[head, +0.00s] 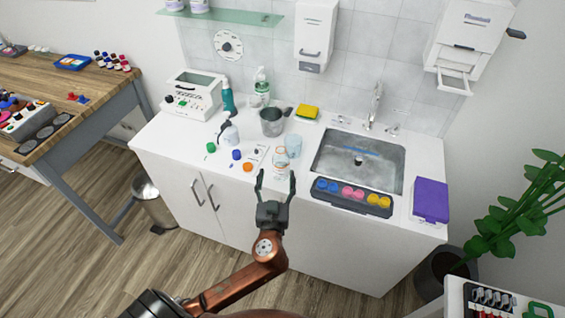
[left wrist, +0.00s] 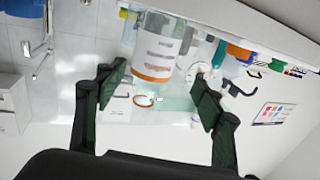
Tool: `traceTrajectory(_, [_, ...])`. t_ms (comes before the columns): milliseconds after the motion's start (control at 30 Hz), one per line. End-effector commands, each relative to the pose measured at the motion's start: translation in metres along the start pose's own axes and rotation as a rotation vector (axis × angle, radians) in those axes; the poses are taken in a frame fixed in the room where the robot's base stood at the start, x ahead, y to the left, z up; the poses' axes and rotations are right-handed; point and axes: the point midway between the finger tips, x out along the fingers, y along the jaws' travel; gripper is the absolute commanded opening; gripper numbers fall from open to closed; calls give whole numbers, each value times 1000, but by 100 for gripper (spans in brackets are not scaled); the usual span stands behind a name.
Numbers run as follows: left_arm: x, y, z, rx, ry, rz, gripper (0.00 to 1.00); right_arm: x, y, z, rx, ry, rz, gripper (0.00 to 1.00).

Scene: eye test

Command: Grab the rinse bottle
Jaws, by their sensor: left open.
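A clear-white bottle (head: 280,162) with a label and an orange band stands near the counter's front edge. It also shows in the left wrist view (left wrist: 158,47), where it appears between my fingers but beyond them. A white squeeze bottle (head: 229,134) with a dark bent spout stands farther left. I cannot read which is named the rinse bottle. My left gripper (head: 275,178) is open and empty, just in front of the banded bottle and apart from it; its fingers also show in the left wrist view (left wrist: 158,88). My right gripper is not in view.
A clear cup (head: 293,146) stands close behind the banded bottle, with a grey jug (head: 271,122) farther back. Small pots with green, blue and orange tops stand to the left. A paint tray (head: 352,199) and the sink (head: 345,170) lie to the right.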

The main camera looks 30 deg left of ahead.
Motion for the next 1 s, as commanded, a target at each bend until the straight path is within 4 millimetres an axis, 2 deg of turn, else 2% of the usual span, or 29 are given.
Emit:
traceTrajectory(133, [16, 7, -1, 2, 3, 9, 62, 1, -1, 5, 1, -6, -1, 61])
traceTrajectory(300, [41, 12, 2, 4, 4, 12, 62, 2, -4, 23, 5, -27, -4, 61])
traceTrajectory(467, [58, 11, 3, 3, 0, 10, 62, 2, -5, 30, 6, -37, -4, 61])
traceTrajectory(733, [62, 9, 3, 0, -2, 7, 62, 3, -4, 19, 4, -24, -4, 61])
traceTrajectory(1000, [61, 9, 3, 1, -2, 7, 44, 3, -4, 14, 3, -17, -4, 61])
